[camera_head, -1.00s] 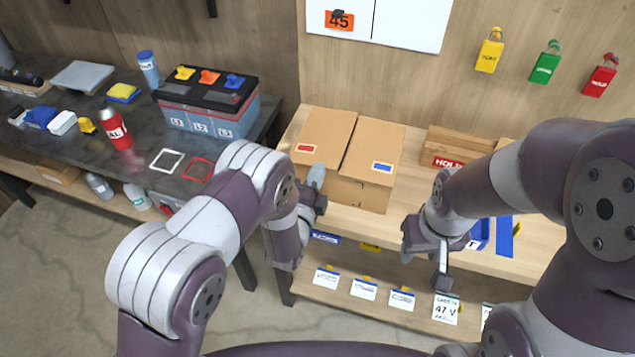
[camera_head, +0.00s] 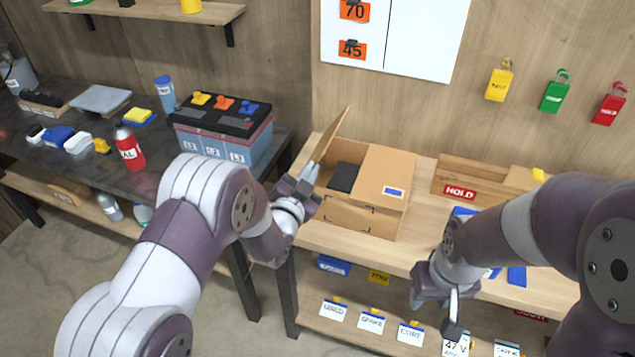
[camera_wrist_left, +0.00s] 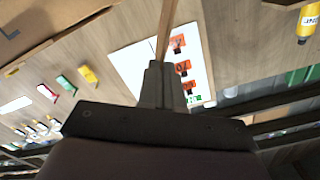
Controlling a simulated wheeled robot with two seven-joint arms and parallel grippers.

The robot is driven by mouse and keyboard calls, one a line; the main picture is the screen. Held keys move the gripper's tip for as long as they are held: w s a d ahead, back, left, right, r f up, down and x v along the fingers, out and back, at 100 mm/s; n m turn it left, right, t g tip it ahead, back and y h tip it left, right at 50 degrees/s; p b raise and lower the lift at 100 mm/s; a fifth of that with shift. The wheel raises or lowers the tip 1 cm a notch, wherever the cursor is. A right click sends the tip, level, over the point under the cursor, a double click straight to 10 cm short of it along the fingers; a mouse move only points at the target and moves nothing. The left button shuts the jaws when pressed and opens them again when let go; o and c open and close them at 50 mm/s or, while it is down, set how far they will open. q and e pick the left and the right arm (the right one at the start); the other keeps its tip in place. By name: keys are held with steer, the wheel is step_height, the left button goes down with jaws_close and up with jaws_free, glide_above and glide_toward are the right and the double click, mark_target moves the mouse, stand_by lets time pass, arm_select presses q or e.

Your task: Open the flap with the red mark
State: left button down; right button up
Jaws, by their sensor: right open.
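The cardboard box (camera_head: 360,217) stands on the wooden bench. Its left flap (camera_head: 331,135) is raised steeply, seen nearly edge-on, and the red mark is out of sight. The right flap (camera_head: 384,180), with a blue mark, lies flat. A dark block (camera_head: 343,177) shows inside the opened half. My left gripper (camera_head: 306,180) is at the near end of the raised flap. In the left wrist view its fingers (camera_wrist_left: 166,84) are close together with the flap's thin edge (camera_wrist_left: 166,30) between them. My right gripper (camera_head: 436,306) is open and empty, in front of the bench, apart from the box.
A wooden tray with a HOLD label (camera_head: 460,193) is right of the box. The dark bench at left holds a large battery (camera_head: 222,132) and a red bottle (camera_head: 128,148). Labelled cards hang along the lower shelf. Space above the box is clear.

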arm_select(q)
steer(key=shift+w+a+r+n+b, duration=0.1)
steer(key=shift+w+a+n+b, duration=0.3)
steer(key=shift+a+n, duration=0.6)
steer(key=shift+w+a+n+b, duration=0.1)
steer(key=shift+a+n+b, duration=0.5)
steer(key=shift+n, duration=0.65)
steer(key=shift+w+a+r+n+b, duration=0.15)
steer(key=shift+a+n+b, duration=0.35)
steer(key=shift+a+n, duration=0.5)
steer(key=shift+d+f+n, duration=0.15)
steer(key=shift+d+n, duration=0.05)
steer(key=shift+n, duration=0.05)
steer(key=c, duration=1.4)
jaws_free()
steer(key=shift+o, duration=0.5)
steer(key=shift+w+r, duration=0.1)
steer(key=shift+r, duration=0.1)
steer(key=b+v, duration=0.2)
steer(key=v, duration=1)
steer(key=shift+s, duration=0.35)
steer(key=shift+a, duration=0.15)
